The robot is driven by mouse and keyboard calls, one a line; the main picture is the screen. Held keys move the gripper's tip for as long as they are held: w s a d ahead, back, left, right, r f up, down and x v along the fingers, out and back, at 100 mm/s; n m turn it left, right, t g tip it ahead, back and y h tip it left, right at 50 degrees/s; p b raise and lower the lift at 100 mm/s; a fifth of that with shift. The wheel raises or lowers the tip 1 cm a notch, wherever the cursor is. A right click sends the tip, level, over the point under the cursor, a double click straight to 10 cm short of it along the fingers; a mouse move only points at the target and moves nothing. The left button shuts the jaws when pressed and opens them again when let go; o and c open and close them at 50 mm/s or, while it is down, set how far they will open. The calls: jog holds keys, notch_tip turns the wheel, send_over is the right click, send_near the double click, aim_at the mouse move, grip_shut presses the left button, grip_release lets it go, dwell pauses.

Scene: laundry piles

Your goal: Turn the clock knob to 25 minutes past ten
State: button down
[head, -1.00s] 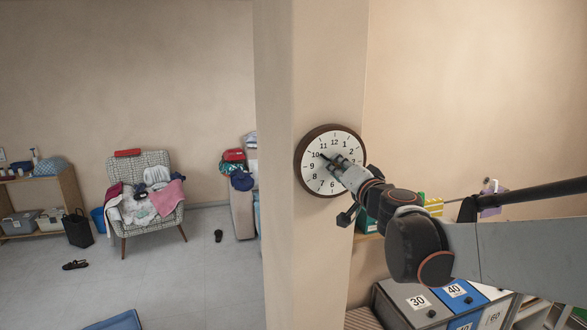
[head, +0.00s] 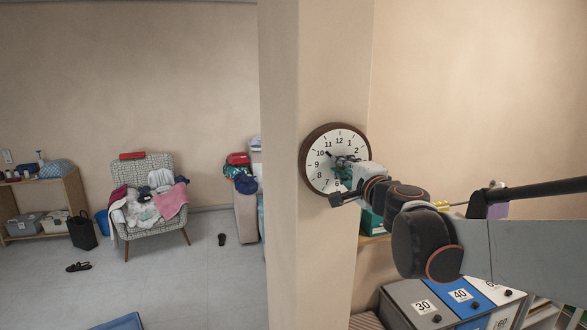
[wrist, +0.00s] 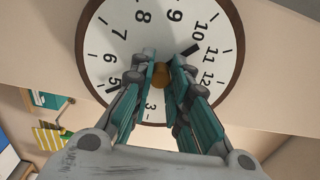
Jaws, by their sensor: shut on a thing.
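The round white wall clock (head: 314,176) with a dark brown rim hangs on the pillar. It also fills the top of the wrist view (wrist: 96,52), turned about. My gripper (head: 342,168) is in front of the dial's middle. In the wrist view its teal-sided fingers (wrist: 160,80) are shut on the round brown knob (wrist: 160,74) at the centre. A short dark hand (wrist: 190,48) points between 10 and 11, nearer 10. Another dark piece, seemingly the other hand (wrist: 112,88), shows near the 5, partly hidden by a finger. The fingers also hide the 4.
Numbered grey and blue bins (head: 462,293) stand at the lower right below my arm. A chair with piled laundry (head: 150,205) and a shelf (head: 72,190) are far left. The pillar (head: 285,120) edge is just left of the clock. The left floor is mostly open.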

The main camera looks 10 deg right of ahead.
jog(key=shift+m, duration=0.6)
jog(key=shift+f, duration=0.1)
jog(key=c, duration=1.5)
grip_release()
